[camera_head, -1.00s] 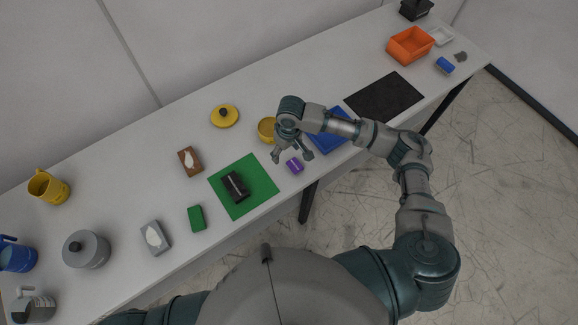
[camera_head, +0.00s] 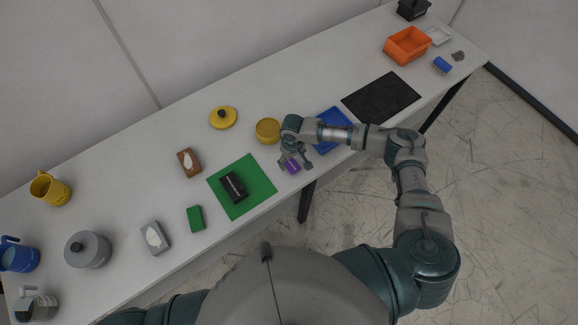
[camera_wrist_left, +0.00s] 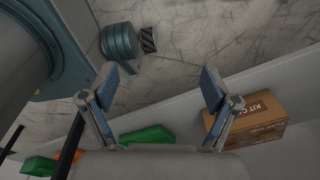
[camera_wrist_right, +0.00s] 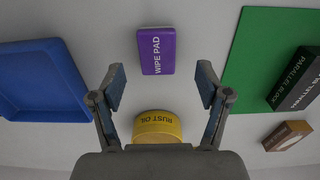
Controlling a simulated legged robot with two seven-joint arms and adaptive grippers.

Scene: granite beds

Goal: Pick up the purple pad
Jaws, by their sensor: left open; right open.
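The purple pad (camera_head: 292,166) lies on the white table near its front edge, between the green mat and the blue tray. In the right wrist view the purple pad (camera_wrist_right: 156,51) shows the words "WIPE PAD" and lies ahead of the fingertips, between their lines. My right gripper (camera_head: 296,164) is open and empty, above the pad, and partly covers it in the head view. Its two spread fingers also show in the right wrist view (camera_wrist_right: 160,86). My left gripper (camera_wrist_left: 162,82) is open and empty in the left wrist view; it is not seen in the head view.
A yellow "RUST OIL" tin (camera_head: 268,130) stands just behind my right gripper. The green mat (camera_head: 256,174) with a black block (camera_head: 233,186) lies to the left. The blue tray (camera_head: 331,116) is to the right, partly under my right arm. A cardboard box (camera_wrist_left: 250,118) shows in the left wrist view.

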